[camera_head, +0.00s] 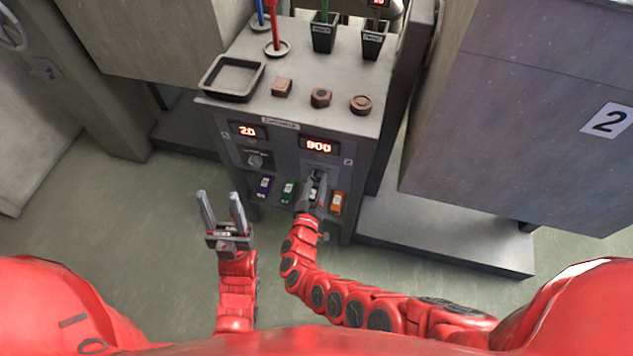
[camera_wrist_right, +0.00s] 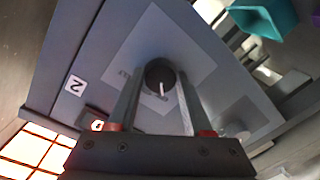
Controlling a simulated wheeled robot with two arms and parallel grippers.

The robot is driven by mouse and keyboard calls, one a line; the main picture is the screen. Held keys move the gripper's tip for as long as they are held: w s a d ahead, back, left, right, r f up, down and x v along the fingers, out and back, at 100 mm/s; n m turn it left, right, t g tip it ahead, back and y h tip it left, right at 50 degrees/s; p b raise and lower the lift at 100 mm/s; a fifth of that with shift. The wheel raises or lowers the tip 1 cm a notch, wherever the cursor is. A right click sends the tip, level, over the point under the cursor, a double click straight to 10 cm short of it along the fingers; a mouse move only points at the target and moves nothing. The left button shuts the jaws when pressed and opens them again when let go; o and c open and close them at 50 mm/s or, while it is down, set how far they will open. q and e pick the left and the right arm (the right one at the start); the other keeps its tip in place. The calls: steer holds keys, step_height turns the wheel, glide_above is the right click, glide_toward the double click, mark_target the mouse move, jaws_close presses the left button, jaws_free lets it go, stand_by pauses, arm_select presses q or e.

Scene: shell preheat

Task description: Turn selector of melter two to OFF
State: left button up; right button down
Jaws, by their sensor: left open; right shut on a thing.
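The selector of melter two is a dark round knob with a white pointer line, seen in the right wrist view (camera_wrist_right: 158,72) on a lighter plate. A "2" label (camera_wrist_right: 74,86) is on the same panel. My right gripper (camera_head: 316,178) is at this knob, below the red "900" display (camera_head: 318,146). In the right wrist view its two fingers (camera_wrist_right: 160,88) lie on either side of the knob, shut on it. The lettering around the knob is too blurred to read. My left gripper (camera_head: 221,208) is open and empty, in front of the panel at lower left.
Another knob (camera_head: 255,160) sits under the "20" display (camera_head: 247,130). Purple (camera_head: 263,187), green (camera_head: 289,191) and orange (camera_head: 337,203) items line the panel's lower part. The top holds a black tray (camera_head: 206,84) and brown pieces (camera_head: 321,97). Open floor lies left.

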stand_by(0.3)
steer(key=shift+c, duration=1.6)
jaws_free()
steer(key=f+p+v, duration=0.1)
steer(key=p+v, duration=0.1)
steer(key=v, duration=1.5)
steer(key=shift+r, duration=0.45)
steer(key=shift+s, duration=0.15)
